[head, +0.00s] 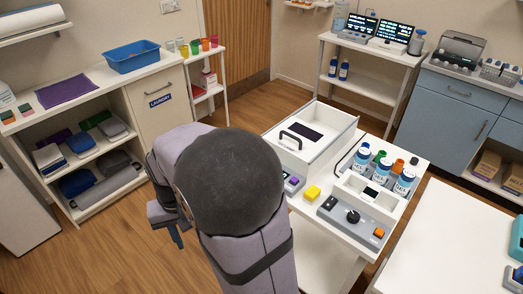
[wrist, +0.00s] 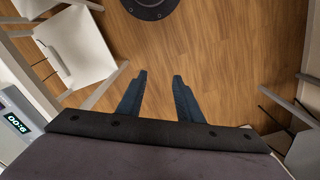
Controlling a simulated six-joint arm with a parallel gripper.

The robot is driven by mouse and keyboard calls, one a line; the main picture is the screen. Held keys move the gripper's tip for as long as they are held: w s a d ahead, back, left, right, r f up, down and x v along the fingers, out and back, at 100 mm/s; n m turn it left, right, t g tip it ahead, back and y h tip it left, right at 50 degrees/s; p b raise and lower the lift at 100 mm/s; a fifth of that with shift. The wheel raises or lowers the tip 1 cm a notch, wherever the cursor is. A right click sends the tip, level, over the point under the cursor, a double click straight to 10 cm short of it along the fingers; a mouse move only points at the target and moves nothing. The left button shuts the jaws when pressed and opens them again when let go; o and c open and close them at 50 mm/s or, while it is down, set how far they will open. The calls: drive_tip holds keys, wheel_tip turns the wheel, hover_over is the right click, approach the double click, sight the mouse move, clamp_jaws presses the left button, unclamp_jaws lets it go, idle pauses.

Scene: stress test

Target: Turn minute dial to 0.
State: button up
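A grey panel (head: 345,222) with a black knob (head: 353,216) and an orange button (head: 379,233) sits at the front of the white table. I cannot read whether this knob is the minute dial. A small grey device (head: 292,184) with a purple part stands left of it, partly hidden by my arm. In the wrist view, a lit display (wrist: 17,122) with turned digits, seemingly 9:00, shows at the left edge; no dial is clear there. My gripper (wrist: 160,75) is open and empty over the wooden floor, left of the table. It also shows partly behind my arm in the head view (head: 170,225).
Behind are a white box with a black handle (head: 291,141) and several white-and-blue bottles (head: 382,172). A white chair-like piece (wrist: 75,48) shows in the wrist view. The floor (wrist: 215,40) below the gripper is mostly clear.

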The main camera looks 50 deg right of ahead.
drive_tip(key=w+d+r+m+p, duration=0.25)
drive_tip(key=d+m, duration=0.25)
drive_tip(key=d, duration=0.3)
drive_tip(key=w+d+r+m+p, duration=0.1)
drive_tip(key=w+d+r+m, duration=0.1)
drive_tip(key=w+d+m, duration=0.35)
drive_tip(key=w+d+r+m+p, duration=0.2)
drive_tip(key=d+m, duration=0.2)
drive_tip(key=d, duration=0.6)
drive_tip(key=s+d+m, duration=0.1)
drive_tip(key=d+m, duration=0.1)
drive_tip(key=d, duration=0.1)
drive_tip(key=d+m+p, duration=0.1)
drive_tip(key=d+m, duration=0.1)
drive_tip(key=d, duration=0.2)
drive_tip(key=s+d+r+m+p, duration=0.1)
drive_tip(key=d+m, duration=0.1)
drive_tip(key=d, duration=0.2)
drive_tip(key=shift+s+d, duration=0.1)
drive_tip(key=shift+s, duration=0.2)
drive_tip(key=shift+s+d+m, duration=0.15)
drive_tip(key=shift+d+m, duration=0.2)
drive_tip(key=shift+f+p, duration=1.3)
drive_tip(key=shift+f, duration=2.4)
drive_tip(key=c, duration=0.8)
